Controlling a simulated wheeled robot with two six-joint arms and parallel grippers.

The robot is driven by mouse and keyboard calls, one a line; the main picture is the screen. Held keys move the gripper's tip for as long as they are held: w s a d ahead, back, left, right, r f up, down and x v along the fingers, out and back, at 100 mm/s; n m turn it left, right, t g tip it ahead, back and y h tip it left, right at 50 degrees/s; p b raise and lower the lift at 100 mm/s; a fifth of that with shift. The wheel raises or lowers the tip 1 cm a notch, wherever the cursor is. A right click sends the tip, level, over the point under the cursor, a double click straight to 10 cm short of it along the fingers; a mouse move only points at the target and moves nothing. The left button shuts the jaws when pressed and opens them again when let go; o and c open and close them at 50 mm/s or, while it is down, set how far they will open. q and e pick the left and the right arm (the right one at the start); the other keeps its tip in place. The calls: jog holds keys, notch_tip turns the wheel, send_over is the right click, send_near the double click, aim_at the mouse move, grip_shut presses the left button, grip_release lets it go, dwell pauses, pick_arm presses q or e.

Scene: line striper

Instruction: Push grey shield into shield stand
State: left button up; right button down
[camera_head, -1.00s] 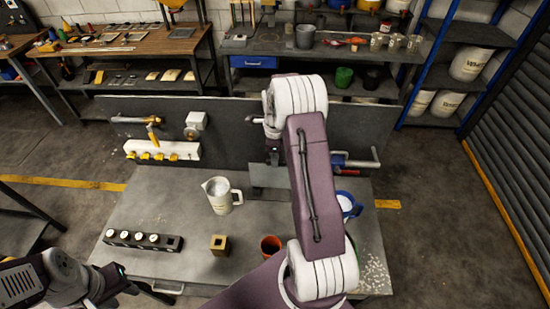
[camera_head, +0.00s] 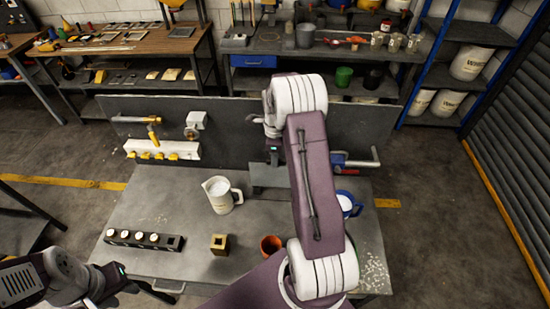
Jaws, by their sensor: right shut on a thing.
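The grey shield (camera_head: 268,177) is a flat grey plate in front of the dark back panel, at the middle of the table. My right gripper (camera_head: 273,160) is shut on its upper part. My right arm covers the plate's right side, and the fingertips are hard to make out. I cannot pick out the shield stand with certainty; it may be hidden behind the plate or my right arm. My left gripper (camera_head: 125,282) is at the lower left, by the table's front edge, away from the shield; its jaws are too small to read.
A white jug (camera_head: 220,194) stands left of the plate. A black rack (camera_head: 143,240), a brass block (camera_head: 219,244) and an orange cup (camera_head: 270,245) stand near the front. A blue-rimmed container (camera_head: 348,204) is right of my arm. The left-middle tabletop is clear.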

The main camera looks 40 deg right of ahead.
jog(key=shift+f+b, duration=1.4)
jog(key=shift+f, duration=1.3)
dwell(1.4)
jog(key=c, duration=1)
grip_release()
notch_tip(320, 180, up, 7)
jog(key=p, duration=0.6)
